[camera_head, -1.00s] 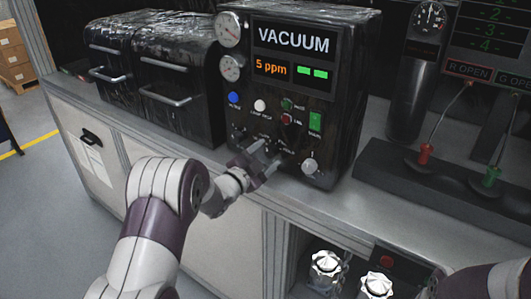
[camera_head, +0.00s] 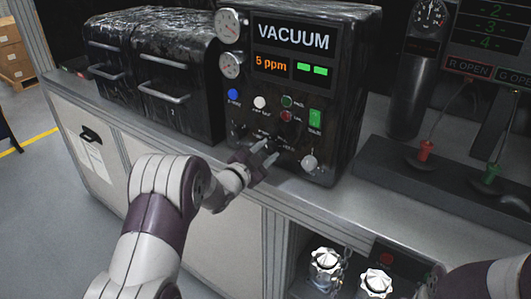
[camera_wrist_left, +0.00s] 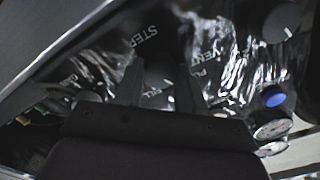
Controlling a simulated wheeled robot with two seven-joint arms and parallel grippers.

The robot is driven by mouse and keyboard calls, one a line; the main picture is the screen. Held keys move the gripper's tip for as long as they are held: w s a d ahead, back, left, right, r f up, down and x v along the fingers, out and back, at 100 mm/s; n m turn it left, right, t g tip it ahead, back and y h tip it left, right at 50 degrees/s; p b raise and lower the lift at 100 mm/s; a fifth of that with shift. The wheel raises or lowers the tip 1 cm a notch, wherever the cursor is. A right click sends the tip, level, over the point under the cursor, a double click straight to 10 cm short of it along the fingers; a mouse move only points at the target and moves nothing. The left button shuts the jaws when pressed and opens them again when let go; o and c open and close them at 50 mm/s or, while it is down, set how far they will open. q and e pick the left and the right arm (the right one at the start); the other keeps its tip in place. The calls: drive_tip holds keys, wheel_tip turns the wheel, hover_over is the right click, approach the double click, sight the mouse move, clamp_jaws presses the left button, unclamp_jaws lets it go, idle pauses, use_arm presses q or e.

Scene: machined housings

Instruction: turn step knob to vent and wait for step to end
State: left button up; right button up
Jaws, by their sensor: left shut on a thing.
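The black vacuum unit (camera_head: 345,125) stands on the bench with its lit VACUUM display (camera_head: 293,48) reading 5 ppm. My left gripper (camera_head: 267,154) is at the lower middle of its front panel. In the left wrist view, my left fingers (camera_wrist_left: 158,86) sit on either side of the dark step knob (camera_wrist_left: 154,76) and are shut on it. STEP, VENT and partly hidden FILL lettering surrounds it. I cannot tell which label the knob points to. My right gripper is not in view; only part of my right arm shows at the lower right.
A pale knob (camera_head: 309,163) is right of my left gripper. Blue (camera_head: 233,95) and white (camera_head: 260,102) buttons and a green switch (camera_head: 315,120) sit above. Red (camera_head: 425,150) and green (camera_head: 491,173) handled levers stand at right.

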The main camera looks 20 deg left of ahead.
use_arm(q)
drive_tip(key=n, duration=0.4)
drive_tip(key=shift+f, duration=0.1)
drive_tip(key=shift+s+f+n+p, duration=0.1)
drive_tip(key=shift+n+p, duration=0.2)
drive_tip(key=shift+n, duration=1.6)
drive_tip(key=o, duration=1.1)
drive_tip(key=shift+c, duration=0.2)
drive_tip(key=shift+s+a, duration=0.1)
drive_tip(key=shift+s, duration=0.1)
drive_tip(key=b+v, duration=0.2)
drive_tip(key=v, duration=1)
